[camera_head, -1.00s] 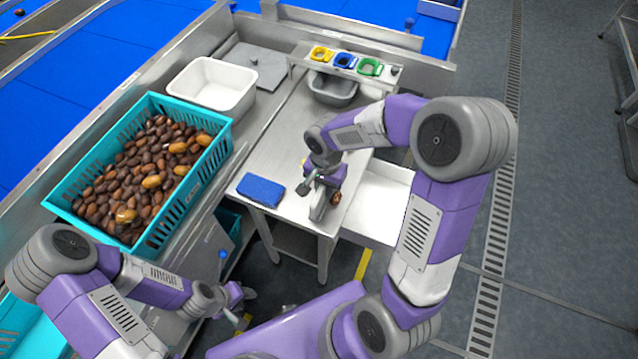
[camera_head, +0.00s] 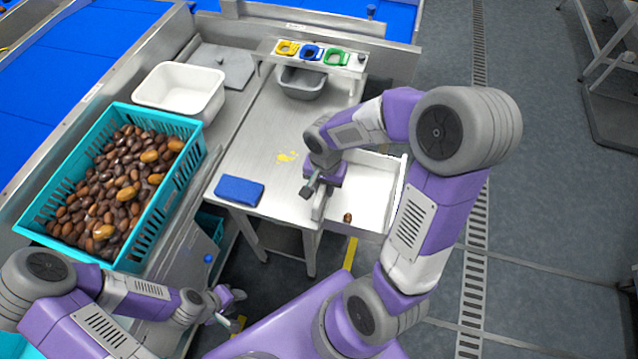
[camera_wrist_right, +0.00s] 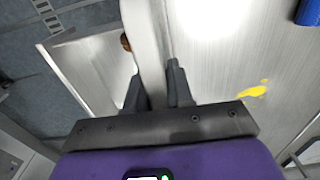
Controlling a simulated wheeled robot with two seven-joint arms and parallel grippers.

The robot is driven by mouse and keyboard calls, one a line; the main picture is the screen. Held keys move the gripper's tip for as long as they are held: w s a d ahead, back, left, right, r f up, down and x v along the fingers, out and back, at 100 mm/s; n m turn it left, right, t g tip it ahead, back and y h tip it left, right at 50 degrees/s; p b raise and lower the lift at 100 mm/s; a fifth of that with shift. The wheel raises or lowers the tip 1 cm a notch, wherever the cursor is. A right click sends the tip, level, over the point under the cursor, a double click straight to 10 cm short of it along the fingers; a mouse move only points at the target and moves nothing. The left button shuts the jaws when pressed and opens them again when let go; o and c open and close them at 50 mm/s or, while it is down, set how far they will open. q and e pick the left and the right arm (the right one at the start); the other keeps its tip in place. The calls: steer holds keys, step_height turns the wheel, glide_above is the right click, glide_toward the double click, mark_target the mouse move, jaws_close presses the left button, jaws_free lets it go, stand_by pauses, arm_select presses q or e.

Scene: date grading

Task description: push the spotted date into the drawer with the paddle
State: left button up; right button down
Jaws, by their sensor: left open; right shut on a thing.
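The brown date (camera_head: 347,217) is over the white floor of the open drawer (camera_head: 372,185), near its front end. It also shows in the right wrist view (camera_wrist_right: 126,42), partly hidden by the paddle; its spots are too small to tell. My right gripper (camera_head: 313,190) is shut on the pale paddle (camera_head: 321,206), held at the table's right edge beside the drawer. The paddle (camera_wrist_right: 146,45) runs between both fingers in the right wrist view. My left gripper (camera_head: 232,300) is open and empty, low at the left, away from the table.
A blue sponge (camera_head: 239,190) and a yellow smear (camera_head: 287,157) are on the steel table (camera_head: 250,155). A teal crate (camera_head: 190,150) of dates and a white tub (camera_head: 180,90) stand left.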

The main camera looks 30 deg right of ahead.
steer(key=shift+w+r+p, duration=0.1)
steer(key=shift+r+p, duration=1.85)
steer(key=shift+r, duration=0.95)
steer(key=shift+a+f, duration=0.1)
